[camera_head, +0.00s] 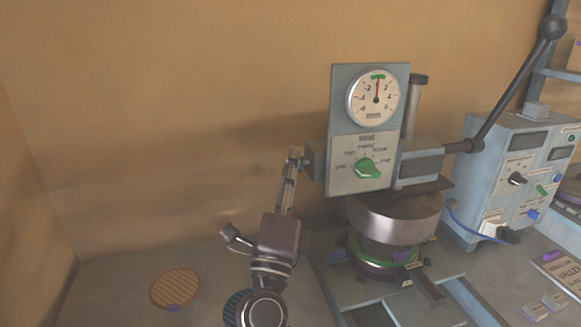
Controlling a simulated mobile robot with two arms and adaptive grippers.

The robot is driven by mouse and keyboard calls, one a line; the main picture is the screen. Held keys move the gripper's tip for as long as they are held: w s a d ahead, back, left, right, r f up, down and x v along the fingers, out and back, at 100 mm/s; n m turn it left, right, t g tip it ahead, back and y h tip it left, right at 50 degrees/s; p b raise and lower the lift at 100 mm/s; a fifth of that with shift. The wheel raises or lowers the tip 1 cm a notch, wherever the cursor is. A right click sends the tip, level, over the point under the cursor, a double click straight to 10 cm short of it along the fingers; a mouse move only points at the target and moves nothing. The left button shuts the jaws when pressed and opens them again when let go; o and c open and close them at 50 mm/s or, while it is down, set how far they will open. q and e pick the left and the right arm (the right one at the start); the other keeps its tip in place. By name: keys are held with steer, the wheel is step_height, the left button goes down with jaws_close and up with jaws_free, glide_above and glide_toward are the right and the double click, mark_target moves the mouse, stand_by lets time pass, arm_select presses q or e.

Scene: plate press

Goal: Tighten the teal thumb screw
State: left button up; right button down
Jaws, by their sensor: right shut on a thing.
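The teal thumb screw (306,158) sits on the left side of the press head (342,110), and only a small part of it shows. My right gripper (296,157) reaches up from the bottom of the view. Its fingertips are at the screw and are shut on it. The fingers hide most of the screw, so how far it is turned cannot be told. My left gripper is not in view.
The press has a gauge (376,98), a green selector knob (367,168) and a round metal platen (397,217). A grey control box (500,165) and long lever (510,85) stand right. A round wooden board (175,287) lies left on the bench.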

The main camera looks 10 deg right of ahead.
steer(key=shift+d+f, duration=0.1)
steer(key=shift+f, duration=0.1)
steer(key=c, duration=2.1)
jaws_free()
steer(key=shift+d+r, duration=0.1)
steer(key=shift+d, duration=0.05)
steer(key=shift+s, duration=0.1)
steer(key=v, duration=1.2)
steer(key=shift+r, duration=0.1)
